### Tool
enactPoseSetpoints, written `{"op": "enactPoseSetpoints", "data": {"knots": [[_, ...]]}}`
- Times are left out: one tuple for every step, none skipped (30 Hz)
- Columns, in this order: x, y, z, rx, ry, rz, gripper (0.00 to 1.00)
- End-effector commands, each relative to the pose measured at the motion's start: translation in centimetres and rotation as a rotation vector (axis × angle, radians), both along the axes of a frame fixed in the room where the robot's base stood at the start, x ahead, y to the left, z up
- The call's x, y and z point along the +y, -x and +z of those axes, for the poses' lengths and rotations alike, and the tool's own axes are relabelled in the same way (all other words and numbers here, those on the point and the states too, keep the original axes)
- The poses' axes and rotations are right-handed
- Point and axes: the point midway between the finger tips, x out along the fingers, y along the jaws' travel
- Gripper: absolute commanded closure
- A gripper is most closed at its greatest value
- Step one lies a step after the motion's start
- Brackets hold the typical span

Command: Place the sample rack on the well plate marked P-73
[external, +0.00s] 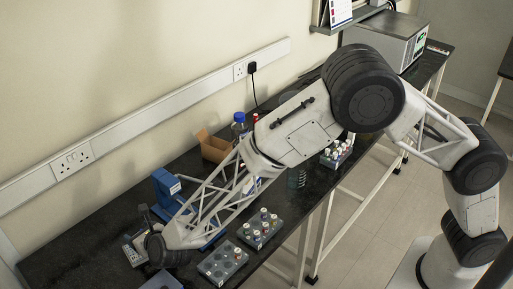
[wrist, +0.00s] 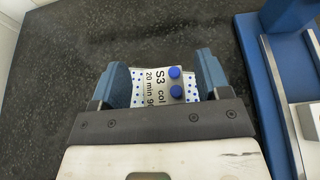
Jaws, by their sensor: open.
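In the wrist view my gripper (wrist: 165,75) is open, its two blue fingers on either side of a white piece with blue dots (wrist: 138,85). That piece carries a label (wrist: 157,84) reading "S3 col" and "20 min 90", cut off, and two round blue caps (wrist: 176,80). My gripper hides its near part. I cannot tell whether the fingers touch it. In the external view my gripper end (external: 156,247) is low at the bench's near left. A grey rack with capped vials (external: 260,228) and a grey rack with dark round holes (external: 222,262) stand right of it. No P-73 mark is readable.
A blue stand (external: 165,188) rises behind my gripper; its metal rails (wrist: 283,90) run close on the right in the wrist view. A cardboard box (external: 214,147), a blue-capped bottle (external: 239,124) and another vial rack (external: 337,153) stand farther along the dark bench (external: 95,232).

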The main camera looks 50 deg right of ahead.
Motion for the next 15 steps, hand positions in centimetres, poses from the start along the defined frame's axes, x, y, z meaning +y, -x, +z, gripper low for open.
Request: {"op": "enactPoseSetpoints", "data": {"knots": [[0.0,0.3,0.2,-0.001,0.000,0.001,0.30],[0.0,0.5,0.3,-0.001,0.000,0.001,0.30],[0.1,0.8,0.4,-0.001,0.000,0.001,0.30],[0.1,1.0,0.5,-0.001,0.000,0.001,0.30],[0.1,1.3,0.6,-0.001,0.000,0.001,0.30],[0.1,1.7,0.8,-0.001,0.001,0.001,0.30],[0.1,2.0,0.9,-0.001,0.000,0.002,0.30],[0.1,2.3,1.1,-0.001,0.000,0.002,0.30],[0.1,2.8,1.2,-0.002,0.000,0.002,0.30],[0.1,3.1,1.4,-0.001,0.001,0.001,0.30],[0.1,3.4,1.5,-0.001,0.001,0.001,0.30],[0.1,3.9,1.7,-0.001,0.000,0.001,0.30],[0.0,4.2,1.8,-0.001,0.000,0.001,0.30],[0.0,4.6,2.0,-0.001,0.000,0.001,0.30],[0.0,5.1,2.1,0.000,0.000,0.001,0.30]]}}
